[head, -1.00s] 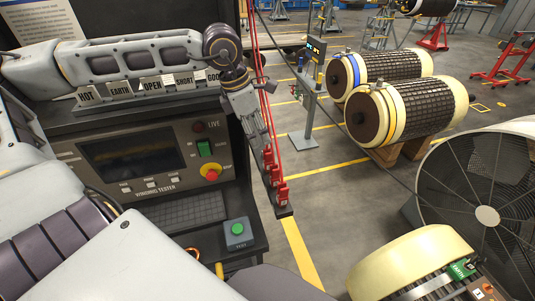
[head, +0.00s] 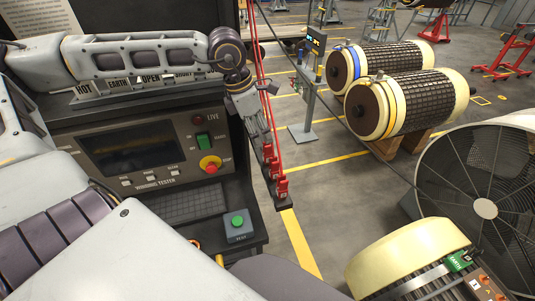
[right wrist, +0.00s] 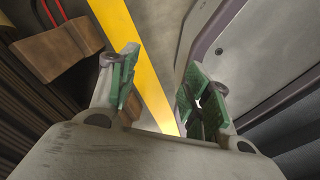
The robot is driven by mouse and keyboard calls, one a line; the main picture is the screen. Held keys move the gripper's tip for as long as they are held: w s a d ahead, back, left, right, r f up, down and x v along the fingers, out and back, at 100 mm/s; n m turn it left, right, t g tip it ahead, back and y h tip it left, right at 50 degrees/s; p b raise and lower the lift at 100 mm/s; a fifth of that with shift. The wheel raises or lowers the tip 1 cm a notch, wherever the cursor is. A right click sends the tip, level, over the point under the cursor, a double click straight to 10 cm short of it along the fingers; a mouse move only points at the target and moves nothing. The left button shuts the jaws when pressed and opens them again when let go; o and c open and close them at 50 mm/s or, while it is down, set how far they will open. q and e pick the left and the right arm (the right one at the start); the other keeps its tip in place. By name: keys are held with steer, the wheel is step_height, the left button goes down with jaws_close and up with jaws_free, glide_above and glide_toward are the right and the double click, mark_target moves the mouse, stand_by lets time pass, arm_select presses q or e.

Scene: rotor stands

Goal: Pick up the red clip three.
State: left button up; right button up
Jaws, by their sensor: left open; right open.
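Several red clips (head: 274,172) hang in a row on a dark bar at the right side of the winding tester, with thin red leads running up from them. Their numbers are too small to read, so I cannot tell which is clip three. My left gripper (head: 264,137) is open and points down just above and behind the row, close to the leads; I cannot tell whether it touches them. My right gripper (right wrist: 155,100) is open and empty in the right wrist view, with green pads, above a yellow floor stripe.
The winding tester (head: 135,150) with its green test button (head: 238,222) stands at left. A sign rack (head: 110,88) sits on it, under my left arm. Wound rotors (head: 405,105) and a large fan (head: 485,180) are at right.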

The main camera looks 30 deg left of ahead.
mark_target(265, 145)
arm_select(q)
steer(key=shift+w+f, duration=0.15)
steer(key=shift+f, duration=0.5)
steer(key=shift+w+d+f, duration=0.1)
steer(key=shift+d+f, duration=0.1)
steer(key=shift+f, duration=0.4)
steer(key=shift+x, duration=1.6)
steer(key=shift+w, duration=0.1)
arm_select(e)
steer(key=shift+s+a, duration=0.2)
steer(key=shift+s, duration=0.3)
